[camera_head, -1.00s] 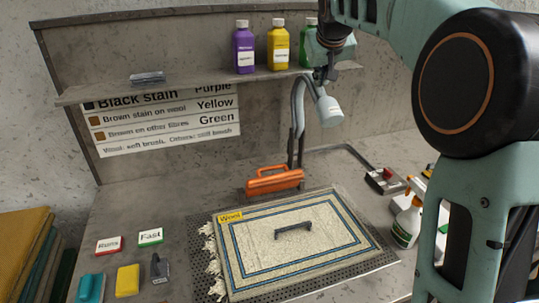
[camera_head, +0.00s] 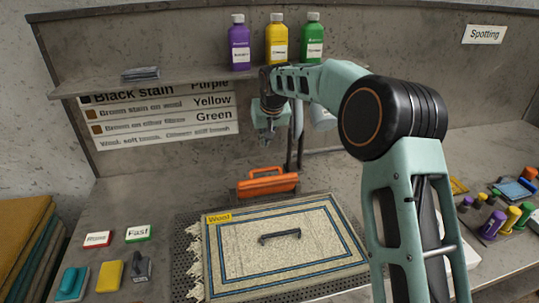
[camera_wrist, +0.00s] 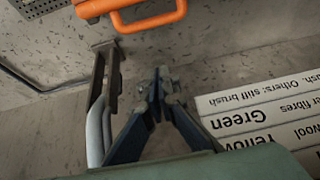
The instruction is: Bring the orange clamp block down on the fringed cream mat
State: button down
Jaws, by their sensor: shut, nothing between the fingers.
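The orange clamp block (camera_head: 267,184), with a loop handle on top, sits at the back edge of the fringed cream mat. It also shows at the top of the wrist view (camera_wrist: 132,12). The cream mat (camera_head: 235,255) has blue border lines, a yellow Wool tag and fringe on its left side. It lies flat on a perforated dark plate, with a dark bar handle (camera_head: 280,236) on it. My gripper (camera_head: 266,140) is in the air behind and above the clamp block, apart from it. In the wrist view its fingers (camera_wrist: 160,82) are together and empty.
A shelf with purple (camera_head: 238,43), yellow (camera_head: 277,40) and green (camera_head: 312,38) bottles is above my gripper. A dark upright post (camera_head: 300,145) stands close to its right. Cards (camera_head: 138,234), a yellow sponge (camera_head: 110,275) and brushes lie left of the mat.

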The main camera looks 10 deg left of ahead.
aim_at(266, 182)
notch_tip(266, 182, down, 9)
jog(key=p, duration=0.3)
jog(key=shift+w+a, duration=0.15)
jog(key=shift+w, duration=0.1)
dwell(0.4)
jog(key=shift+f+b, duration=0.2)
jog(key=shift+b, duration=0.45)
jog(key=shift+s+b, duration=0.15)
jog(key=shift+b, duration=0.2)
jog(key=shift+s+r+t, duration=0.1)
jog(key=shift+t, duration=0.2)
jog(key=shift+b, duration=0.4)
